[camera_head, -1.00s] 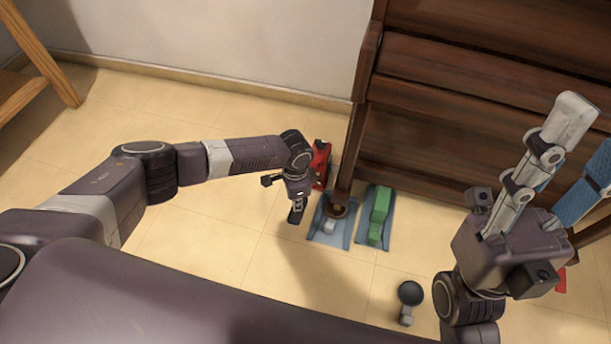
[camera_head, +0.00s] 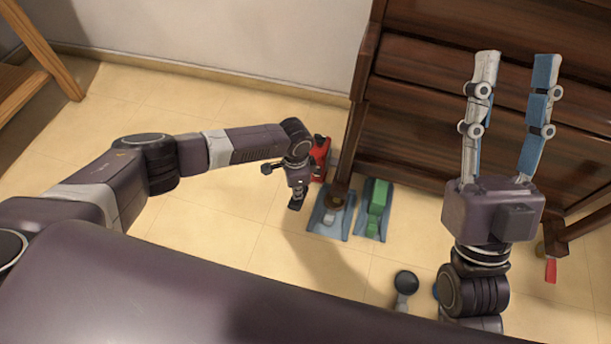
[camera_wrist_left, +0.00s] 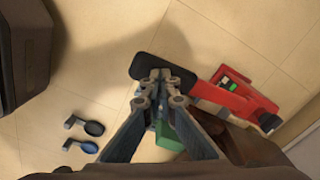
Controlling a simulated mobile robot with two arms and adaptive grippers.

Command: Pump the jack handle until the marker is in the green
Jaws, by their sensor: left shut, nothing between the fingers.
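The red jack (camera_head: 321,157) stands on the floor by the piano's left leg. In the left wrist view the jack (camera_wrist_left: 244,101) shows a small panel with green on it. The marker's exact position is too small to tell. A black flat pad (camera_wrist_left: 172,62), seemingly the handle's end, reaches left from the jack. My left gripper (camera_head: 297,203) is shut and empty, pointing down just left of the jack. In the wrist view its fingertips (camera_wrist_left: 158,76) overlap the pad; I cannot tell whether they touch. My right gripper (camera_head: 517,60) is open, raised in front of the piano.
The dark wooden piano (camera_head: 430,85) stands behind. Near its leg lie a blue tray (camera_head: 330,225) and a green block (camera_head: 378,200) on a blue base. A dark round-headed piece (camera_head: 406,282) lies nearer to me. A wooden frame (camera_head: 35,45) is at upper left. Floor at left is clear.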

